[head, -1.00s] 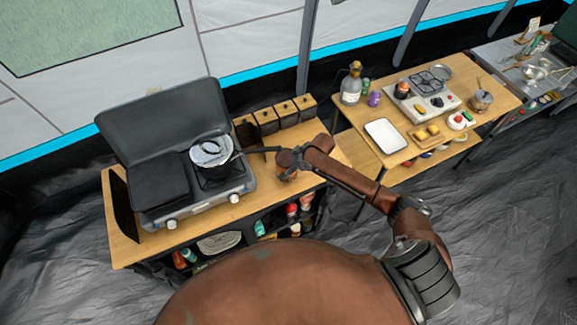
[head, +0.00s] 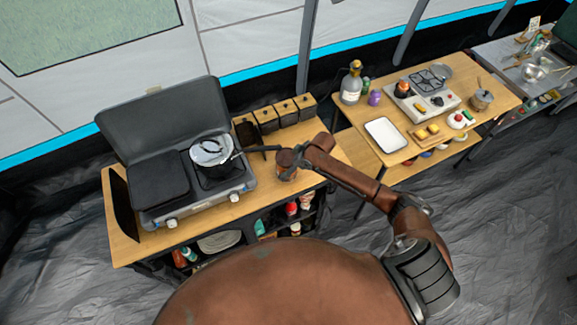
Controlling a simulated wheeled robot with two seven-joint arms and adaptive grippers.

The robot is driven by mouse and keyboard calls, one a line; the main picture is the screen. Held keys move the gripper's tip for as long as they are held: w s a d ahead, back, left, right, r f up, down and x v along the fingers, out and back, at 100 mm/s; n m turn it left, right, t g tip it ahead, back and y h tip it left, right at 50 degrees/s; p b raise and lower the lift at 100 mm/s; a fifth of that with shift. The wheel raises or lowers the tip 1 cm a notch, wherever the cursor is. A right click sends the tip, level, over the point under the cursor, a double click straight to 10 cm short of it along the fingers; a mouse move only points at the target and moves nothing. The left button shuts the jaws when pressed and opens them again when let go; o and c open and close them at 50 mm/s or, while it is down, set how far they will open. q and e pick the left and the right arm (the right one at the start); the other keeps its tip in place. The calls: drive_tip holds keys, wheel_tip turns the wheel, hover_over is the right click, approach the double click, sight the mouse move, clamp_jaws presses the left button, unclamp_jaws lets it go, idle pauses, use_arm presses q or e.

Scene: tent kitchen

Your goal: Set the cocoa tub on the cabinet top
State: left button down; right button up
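My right arm reaches in from the right, and its gripper (head: 288,161) is low over the front right part of the wooden cabinet top (head: 258,198). A small brownish, round thing, perhaps the cocoa tub (head: 288,174), shows at the gripper, partly covered by it. I cannot tell whether the fingers are closed on it or whether it touches the wood. My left gripper is out of view.
A camp stove (head: 163,200) with a lidded pot (head: 211,150) stands left of the gripper, the pot's handle pointing toward it. Several dark canisters (head: 266,120) stand behind. Shelves below hold bottles. A second table (head: 362,115) stands at right.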

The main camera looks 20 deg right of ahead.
drive_tip(key=v, duration=1.1)
drive_tip(key=shift+s+r+b, duration=0.2)
drive_tip(key=shift+r+b, duration=0.1)
drive_tip(key=shift+b, duration=0.05)
